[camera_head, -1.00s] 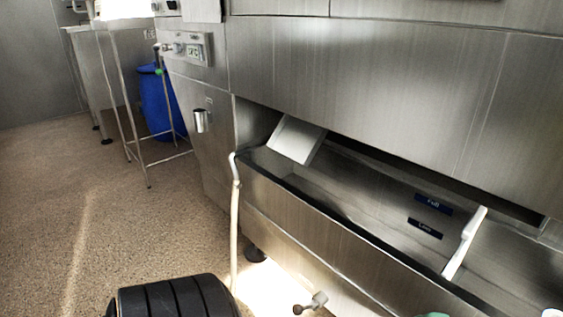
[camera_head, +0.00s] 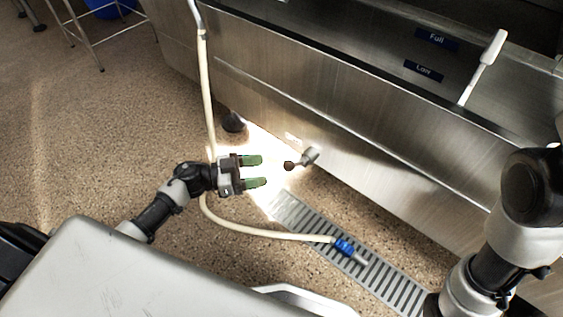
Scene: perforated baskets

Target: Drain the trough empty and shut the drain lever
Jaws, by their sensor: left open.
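The steel trough (camera_head: 310,95) runs diagonally across the upper right, with dark blue "Full" (camera_head: 437,40) and "Low" (camera_head: 424,71) labels on its inner wall. The drain lever (camera_head: 302,159), a short metal stub with a dark round knob, sticks out low on the trough's front. My left gripper (camera_head: 256,172) is open, with green finger pads pointing right. It is just left of the knob, with a small gap in the picture, and nothing shows between its fingers. My right arm is at the lower right; its gripper is out of view. The water level inside cannot be made out.
A pale hose (camera_head: 207,90) hangs from the trough's left end and lies along the floor to a blue fitting (camera_head: 345,247) over a grey floor drain grate (camera_head: 300,222). A white-handled scraper or brush (camera_head: 484,62) leans in the trough. Open speckled floor lies left.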

